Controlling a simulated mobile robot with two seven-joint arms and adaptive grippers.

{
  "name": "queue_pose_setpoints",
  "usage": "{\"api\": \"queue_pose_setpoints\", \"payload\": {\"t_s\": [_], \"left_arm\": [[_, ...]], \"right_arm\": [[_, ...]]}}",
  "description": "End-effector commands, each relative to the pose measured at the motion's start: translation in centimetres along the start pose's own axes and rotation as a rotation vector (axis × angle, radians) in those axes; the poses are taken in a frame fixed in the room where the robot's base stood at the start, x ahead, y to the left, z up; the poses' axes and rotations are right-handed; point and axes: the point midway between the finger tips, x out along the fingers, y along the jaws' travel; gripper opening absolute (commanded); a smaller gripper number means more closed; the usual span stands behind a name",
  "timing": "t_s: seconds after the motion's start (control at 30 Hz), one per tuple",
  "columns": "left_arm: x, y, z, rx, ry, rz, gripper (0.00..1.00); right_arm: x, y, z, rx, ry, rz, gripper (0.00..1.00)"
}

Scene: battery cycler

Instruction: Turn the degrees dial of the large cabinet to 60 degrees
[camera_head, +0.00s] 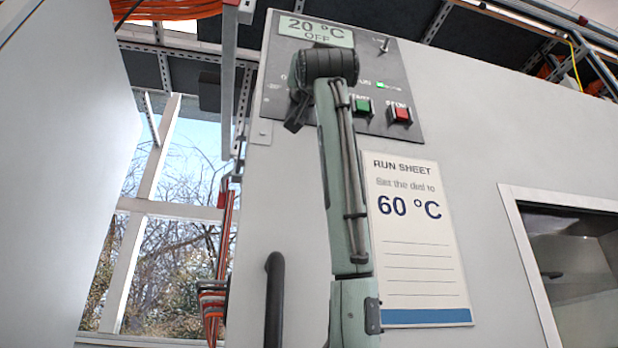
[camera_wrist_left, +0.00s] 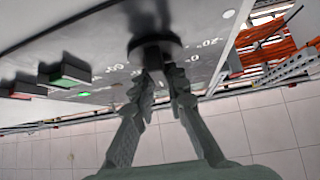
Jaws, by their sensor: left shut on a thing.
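The large cabinet (camera_head: 480,130) has a grey control panel (camera_head: 435,125) near its top. Its display (camera_head: 316,31) reads 20 °C and OFF. The black round degrees dial (camera_wrist_left: 155,45) shows in the left wrist view, with scale marks around it; in the head view my wrist hides most of it. My left gripper (camera_wrist_left: 160,68) has its two fingers closed on the dial's knob. The pointer's exact setting cannot be made out. A run sheet (camera_head: 418,240) on the cabinet says to set the dial to 60 °C. My right gripper is not in view.
A green button (camera_head: 362,106) and a red button (camera_head: 399,115) sit just right of my left wrist. A toggle switch (camera_head: 384,45) is above them. A dark handle (camera_head: 274,300) stands left of my arm. A window (camera_head: 575,260) is at the right.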

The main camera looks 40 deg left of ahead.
Motion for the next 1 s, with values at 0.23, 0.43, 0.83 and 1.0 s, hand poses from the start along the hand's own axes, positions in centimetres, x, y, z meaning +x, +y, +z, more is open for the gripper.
{"api": "queue_pose_setpoints", "payload": {"t_s": [0.23, 0.43, 0.83, 1.0], "left_arm": [[-0.1, -0.4, 0.0, 0.138, 0.002, 0.137, 0.00], [0.0, -0.4, -0.1, 0.276, 0.001, 0.272, 0.00], [0.3, -0.5, -0.3, 0.545, -0.001, 0.543, 0.00], [0.3, -0.5, -0.2, 0.656, -0.002, 0.654, 0.00]], "right_arm": [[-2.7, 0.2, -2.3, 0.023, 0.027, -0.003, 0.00], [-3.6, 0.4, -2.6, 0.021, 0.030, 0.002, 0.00], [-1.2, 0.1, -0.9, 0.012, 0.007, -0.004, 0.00], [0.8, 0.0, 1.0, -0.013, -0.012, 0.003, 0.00]]}}
